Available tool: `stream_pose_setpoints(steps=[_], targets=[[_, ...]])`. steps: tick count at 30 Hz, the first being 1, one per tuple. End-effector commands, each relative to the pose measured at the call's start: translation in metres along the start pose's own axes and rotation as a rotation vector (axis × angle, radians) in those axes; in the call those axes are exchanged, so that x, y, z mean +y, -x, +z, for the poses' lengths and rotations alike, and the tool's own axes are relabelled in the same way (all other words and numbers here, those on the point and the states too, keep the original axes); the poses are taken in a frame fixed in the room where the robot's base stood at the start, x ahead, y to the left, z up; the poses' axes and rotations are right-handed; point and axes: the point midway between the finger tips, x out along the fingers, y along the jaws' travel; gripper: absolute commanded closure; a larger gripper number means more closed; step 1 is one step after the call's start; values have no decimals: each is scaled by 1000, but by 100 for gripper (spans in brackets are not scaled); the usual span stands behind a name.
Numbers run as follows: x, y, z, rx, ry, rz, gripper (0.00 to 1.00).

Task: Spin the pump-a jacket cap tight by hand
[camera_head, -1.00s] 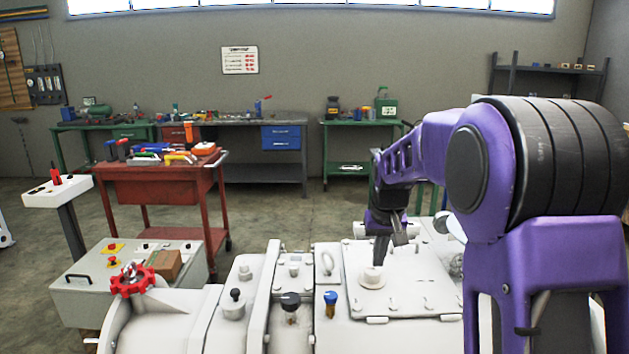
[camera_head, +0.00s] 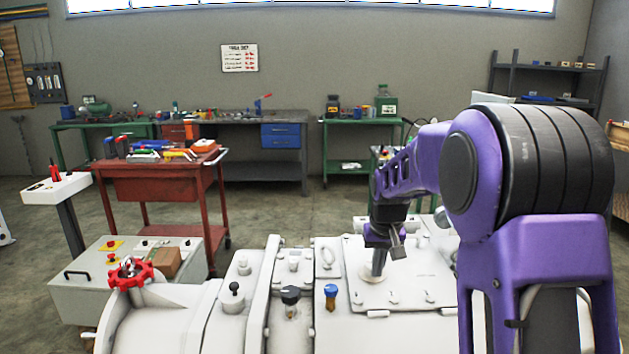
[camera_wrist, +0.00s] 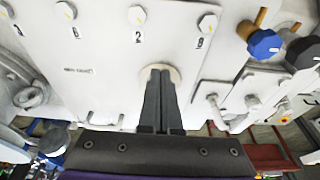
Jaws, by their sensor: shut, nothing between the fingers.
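A pale round fitting (camera_head: 364,272) sits on the white cover plate of the machine. It also shows in the wrist view (camera_wrist: 146,74) as a beige disc behind my fingertips. I take it for the jacket cap, but no readable label confirms this. My gripper (camera_head: 377,274) points down at the fitting, and its fingers cover much of it. In the wrist view my gripper (camera_wrist: 161,76) has its two dark fingers together with nothing between them. The fingertips are over the middle of the disc; I cannot tell whether they touch it.
A blue-capped knob (camera_head: 331,291) and a black-capped knob (camera_head: 290,296) stand left of the plate. A red handwheel (camera_head: 130,273) is farther left. Several bolts and small fittings surround the plate. A red tool cart (camera_head: 165,185) stands behind on open floor.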

Motion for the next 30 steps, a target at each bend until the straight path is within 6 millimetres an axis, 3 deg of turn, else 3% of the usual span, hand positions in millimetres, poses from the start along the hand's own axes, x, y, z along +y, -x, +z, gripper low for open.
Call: stream_pose_setpoints(steps=[30], targets=[[-1, 0, -10, 9, 0, 0, 100]])
